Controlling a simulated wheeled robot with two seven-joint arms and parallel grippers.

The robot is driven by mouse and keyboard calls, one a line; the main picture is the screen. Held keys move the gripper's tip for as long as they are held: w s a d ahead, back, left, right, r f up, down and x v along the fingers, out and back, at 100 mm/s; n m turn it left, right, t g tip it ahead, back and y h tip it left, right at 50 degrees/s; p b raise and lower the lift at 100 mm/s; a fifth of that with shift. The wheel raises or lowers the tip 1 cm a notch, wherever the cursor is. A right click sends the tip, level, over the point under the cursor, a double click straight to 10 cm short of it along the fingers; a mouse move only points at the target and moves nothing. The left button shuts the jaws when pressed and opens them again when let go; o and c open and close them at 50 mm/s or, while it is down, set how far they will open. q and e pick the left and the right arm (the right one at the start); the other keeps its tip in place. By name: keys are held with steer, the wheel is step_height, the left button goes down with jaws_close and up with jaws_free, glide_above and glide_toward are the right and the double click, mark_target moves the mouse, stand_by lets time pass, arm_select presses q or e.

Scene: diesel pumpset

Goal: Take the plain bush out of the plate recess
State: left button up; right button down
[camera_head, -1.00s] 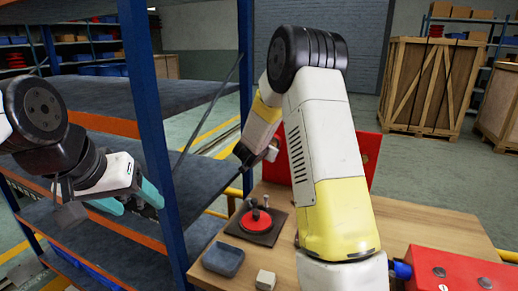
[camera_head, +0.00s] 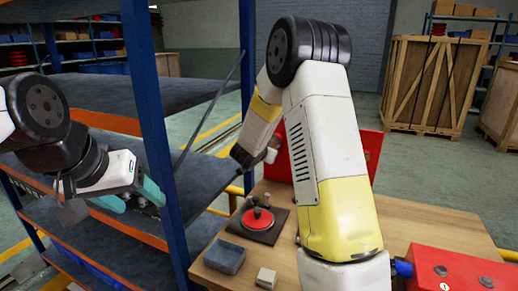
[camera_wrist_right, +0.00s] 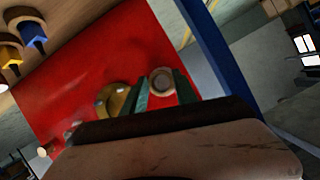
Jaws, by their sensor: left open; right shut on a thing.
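The red plate (camera_head: 366,152) stands upright at the back of the table, partly behind my right arm. In the right wrist view the red plate (camera_wrist_right: 75,75) fills the left and middle, with a brass ring (camera_wrist_right: 104,99) on its face. My right gripper (camera_wrist_right: 162,88) has its green fingers shut on a pale round plain bush (camera_wrist_right: 161,81), just right of the brass ring. I cannot tell whether the bush still touches the plate. In the head view the right fingers and the bush are not clear. My left gripper (camera_head: 136,197) is open and empty by the blue rack post.
On the wooden table (camera_head: 440,226) are a dark pad with a red round fixture (camera_head: 257,219), a grey-blue tray (camera_head: 224,257) and a small pale block (camera_head: 266,278). A red box (camera_head: 458,268) is at the front right. The blue rack post (camera_head: 157,130) rises between my arms.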

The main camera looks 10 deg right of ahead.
steer(key=shift+s+a, duration=0.7)
steer(key=shift+s, duration=0.3)
